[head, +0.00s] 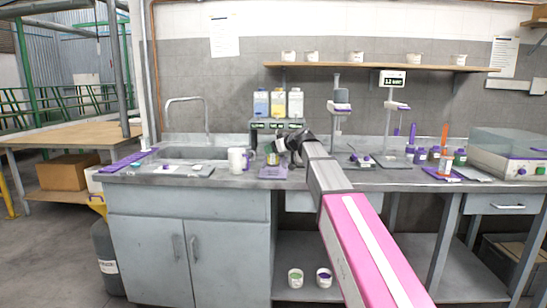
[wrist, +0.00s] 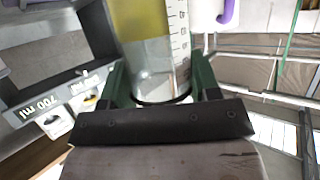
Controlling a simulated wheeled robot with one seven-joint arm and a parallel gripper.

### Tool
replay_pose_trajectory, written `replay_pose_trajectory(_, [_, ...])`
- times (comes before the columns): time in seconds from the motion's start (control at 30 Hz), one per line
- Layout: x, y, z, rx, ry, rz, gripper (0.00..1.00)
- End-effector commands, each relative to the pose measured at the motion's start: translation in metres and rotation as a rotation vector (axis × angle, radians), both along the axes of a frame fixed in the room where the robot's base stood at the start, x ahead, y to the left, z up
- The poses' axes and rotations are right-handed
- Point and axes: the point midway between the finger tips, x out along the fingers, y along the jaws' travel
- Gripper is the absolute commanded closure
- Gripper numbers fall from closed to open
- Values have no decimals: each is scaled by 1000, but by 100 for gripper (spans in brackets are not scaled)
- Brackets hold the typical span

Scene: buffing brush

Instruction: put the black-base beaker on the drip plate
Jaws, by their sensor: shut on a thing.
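A clear graduated beaker (wrist: 155,50) with yellow-green contents and a black ring at its near end fills the upper middle of the wrist view. In the head view the small beaker (head: 272,158) shows at the front of the dispenser. My gripper (head: 281,148) is shut on it; the green fingers (wrist: 160,85) lie on both sides of it in the wrist view. A purple drip plate (head: 273,173) lies on the counter just below the beaker in the head view. I cannot tell whether the beaker touches the plate.
A dispenser with three bottles (head: 277,104) stands behind the beaker. A white mug (head: 237,160) stands close on the left, beside the sink (head: 190,152).

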Motion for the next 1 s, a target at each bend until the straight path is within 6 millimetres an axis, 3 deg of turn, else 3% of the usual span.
replay_pose_trajectory(0.23, [-1, 0, -32, -1, 2, 1, 81])
replay_pose_trajectory(0.6, [-1, 0, -36, -1, 1, 0, 81])
replay_pose_trajectory(0.63, [-1, 0, -36, -1, 1, 0, 41])
replay_pose_trajectory(0.7, [-1, 0, -36, -1, 1, 0, 18])
replay_pose_trajectory(1.0, [0, 0, -35, -1, 1, 0, 18])
